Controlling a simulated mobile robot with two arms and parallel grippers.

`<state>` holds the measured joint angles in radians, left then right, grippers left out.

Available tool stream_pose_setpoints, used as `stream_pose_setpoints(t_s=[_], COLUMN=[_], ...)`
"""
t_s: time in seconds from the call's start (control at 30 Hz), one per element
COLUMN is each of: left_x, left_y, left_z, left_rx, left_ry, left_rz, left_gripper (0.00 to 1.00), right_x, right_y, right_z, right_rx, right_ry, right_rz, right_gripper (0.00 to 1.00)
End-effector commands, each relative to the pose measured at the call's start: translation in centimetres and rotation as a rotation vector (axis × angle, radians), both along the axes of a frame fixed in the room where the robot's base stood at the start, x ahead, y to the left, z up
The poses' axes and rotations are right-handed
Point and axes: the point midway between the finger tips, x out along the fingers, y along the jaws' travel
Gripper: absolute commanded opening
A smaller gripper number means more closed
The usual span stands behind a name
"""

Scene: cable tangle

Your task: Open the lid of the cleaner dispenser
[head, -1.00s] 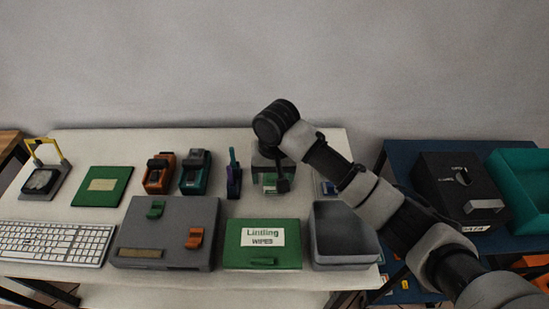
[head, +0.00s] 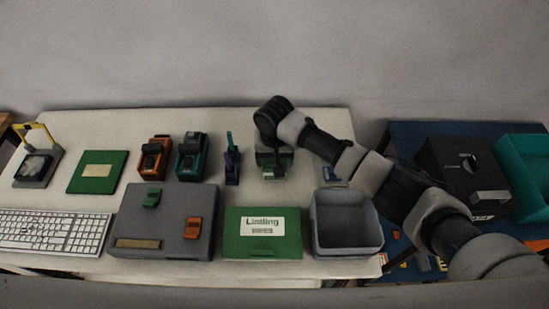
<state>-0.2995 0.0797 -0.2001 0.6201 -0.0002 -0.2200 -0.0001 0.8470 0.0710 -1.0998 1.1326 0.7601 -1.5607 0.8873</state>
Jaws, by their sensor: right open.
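A small box with a green face (head: 274,167) stands at the back of the white table, right of centre; it may be the cleaner dispenser, but I cannot read a label on it. My right gripper (head: 272,152) points down right over this box, and its fingers are small and dark. The wrist hides the box's top, so I cannot tell how its lid stands or whether the gripper touches it. The right gripper is open and I see nothing held in it. My left gripper is not in view.
A blue table (head: 410,140) stands right.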

Motion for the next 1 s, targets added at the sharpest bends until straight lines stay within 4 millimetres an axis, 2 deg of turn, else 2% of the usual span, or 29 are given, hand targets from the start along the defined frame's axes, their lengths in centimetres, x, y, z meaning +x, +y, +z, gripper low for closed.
stream_pose_setpoints(t_s=[0.13, 0.4, 0.83, 1.0], left_x=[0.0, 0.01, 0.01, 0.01], left_y=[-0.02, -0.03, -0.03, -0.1], left_z=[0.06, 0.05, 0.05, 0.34], left_rx=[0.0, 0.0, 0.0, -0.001], left_ry=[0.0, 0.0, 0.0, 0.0], left_rz=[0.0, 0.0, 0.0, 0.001], left_gripper=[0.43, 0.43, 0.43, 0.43], right_x=[-0.02, -0.02, -0.01, 0.02], right_y=[-0.02, -0.01, 0.0, -0.31], right_z=[-0.83, -0.92, -0.87, -0.7], right_rx=[0.0, 0.0, 0.0, -0.001], right_ry=[0.0, 0.0, -0.001, 0.007], right_rz=[0.0, 0.001, 0.001, 0.0], right_gripper=[0.72, 0.71, 0.05, 0.04])
